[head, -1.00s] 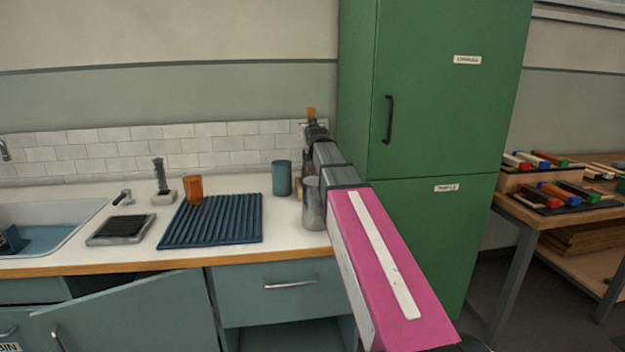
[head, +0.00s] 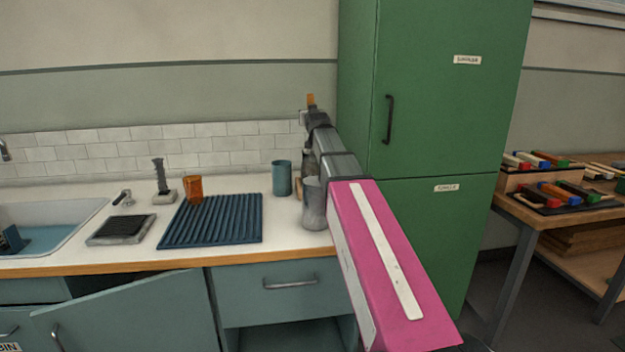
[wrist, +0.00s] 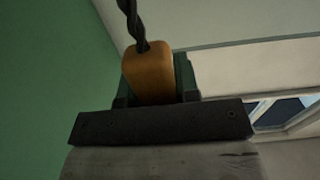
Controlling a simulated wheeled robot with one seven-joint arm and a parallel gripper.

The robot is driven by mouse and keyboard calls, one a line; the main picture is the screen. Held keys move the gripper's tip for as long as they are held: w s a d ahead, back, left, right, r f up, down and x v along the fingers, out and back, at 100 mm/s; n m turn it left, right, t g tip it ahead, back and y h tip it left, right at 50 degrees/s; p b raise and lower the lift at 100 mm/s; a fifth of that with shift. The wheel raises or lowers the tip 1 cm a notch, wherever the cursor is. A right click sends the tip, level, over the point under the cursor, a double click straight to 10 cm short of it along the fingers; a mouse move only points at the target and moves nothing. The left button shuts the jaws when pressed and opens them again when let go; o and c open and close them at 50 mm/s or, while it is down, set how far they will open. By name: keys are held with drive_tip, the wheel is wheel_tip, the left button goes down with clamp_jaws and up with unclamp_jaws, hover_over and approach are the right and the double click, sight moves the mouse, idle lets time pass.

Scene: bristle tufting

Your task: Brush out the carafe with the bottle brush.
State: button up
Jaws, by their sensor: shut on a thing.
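My gripper (head: 308,117) is raised above the right end of the counter, beside the green cabinet. It is shut on the orange handle of the bottle brush (wrist: 150,72). The brush's dark twisted wire runs to the top edge of the wrist view; its bristles are out of that view. In the head view a small orange bit of the handle (head: 310,99) shows above the gripper. A dark, glassy shape (head: 308,163) stands below the gripper, partly hidden by my arm and a grey cup; I cannot tell for certain whether it is the carafe.
The grey cup (head: 314,207) stands near the counter's front edge, close to my arm. A teal cup (head: 282,178), a ribbed blue mat (head: 212,222) and an orange cup (head: 193,187) are left of it. The tall green cabinet (head: 440,110) closes off the right.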

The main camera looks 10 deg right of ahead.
drive_tip(key=shift+f, duration=2.45)
drive_tip(key=shift+d, duration=0.1)
drive_tip(key=shift+w+d, duration=0.25)
drive_tip(key=shift+d, duration=0.05)
drive_tip(key=shift+s+d, duration=0.25)
drive_tip(key=shift+d, duration=0.15)
drive_tip(key=shift+r, duration=0.15)
